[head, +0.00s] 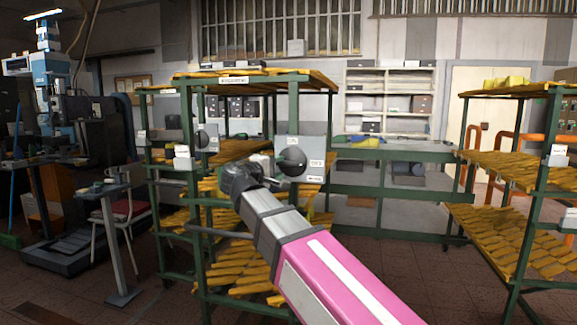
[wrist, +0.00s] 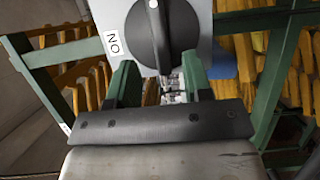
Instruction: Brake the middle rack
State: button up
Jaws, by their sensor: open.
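A grey switch box (head: 317,148) with a black rotary knob (head: 292,160) is mounted on the green-framed rack (head: 203,240) near the picture's middle. Small white labels sit on the box, too small to read surely here. My gripper (head: 272,176) is just in front of the box, low by the knob. In the wrist view the knob (wrist: 161,38) is large, with a white dot near its top and a sideways label like "NO" or "ON" to its left. My gripper (wrist: 160,80) is open, its two green fingers apart below the knob. I cannot tell whether they touch it.
A similar box (head: 207,138) with a dark knob is further left. Another green rack (head: 540,190) with yellow lasts stands at right. A small table (head: 104,190) and a blue machine (head: 55,90) stand at left. Floor shows between the middle and right racks.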

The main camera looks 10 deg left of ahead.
aim_at(289, 164)
jog(key=shift+x, duration=2.95)
grip_shut()
